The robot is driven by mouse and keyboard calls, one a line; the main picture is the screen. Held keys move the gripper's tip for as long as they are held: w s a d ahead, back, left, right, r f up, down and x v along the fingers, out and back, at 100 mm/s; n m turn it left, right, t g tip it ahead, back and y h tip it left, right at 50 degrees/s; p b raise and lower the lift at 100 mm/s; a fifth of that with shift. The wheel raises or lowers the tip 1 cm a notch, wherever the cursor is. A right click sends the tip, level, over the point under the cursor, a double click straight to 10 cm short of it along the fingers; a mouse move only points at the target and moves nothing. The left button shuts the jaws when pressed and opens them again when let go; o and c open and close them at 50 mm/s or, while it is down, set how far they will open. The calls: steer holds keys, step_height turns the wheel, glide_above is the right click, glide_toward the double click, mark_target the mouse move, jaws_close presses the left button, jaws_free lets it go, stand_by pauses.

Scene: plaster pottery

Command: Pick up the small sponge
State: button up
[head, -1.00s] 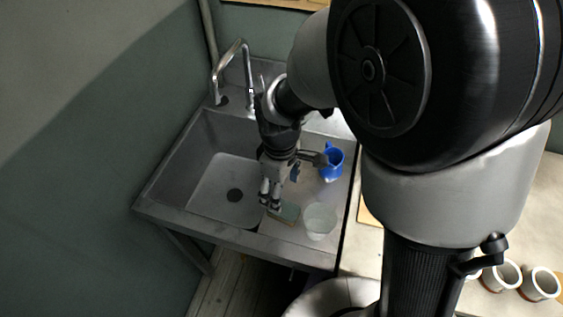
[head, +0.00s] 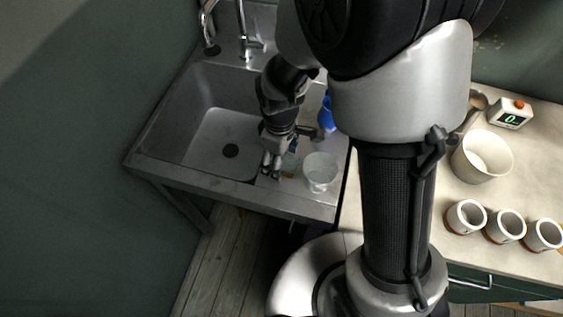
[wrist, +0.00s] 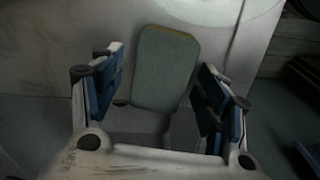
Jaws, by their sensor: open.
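The small sponge (wrist: 165,68) is a grey-green rounded block with a tan edge, lying flat on the metal sink's ledge in the wrist view. My gripper (wrist: 160,78) is open, with one blue-padded finger on each side of the sponge's lower half in that view. I see gaps between the pads and the sponge, and cannot tell the height. In the head view my gripper (head: 270,172) points down at the ledge right of the basin. The sponge (head: 289,164) shows there as a green patch, partly hidden behind the gripper.
A translucent container (head: 321,174) stands close right of the sponge. A blue jug (head: 326,116) is behind it, partly hidden by my arm. The sink basin (head: 222,140) is left and empty. A counter at right holds white cups (head: 505,226), a pot (head: 482,156) and a scale (head: 510,113).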

steer(key=shift+r, duration=0.1)
steer(key=shift+c, duration=0.2)
steer(key=c, duration=0.7)
steer(key=shift+r, duration=0.1)
step_height(320, 180, up, 20)
steer(key=p, duration=0.7)
steer(key=shift+o, duration=0.4)
steer(key=c, duration=0.4)
steer(key=shift+d+f, duration=0.1)
steer(key=shift+f, duration=0.1)
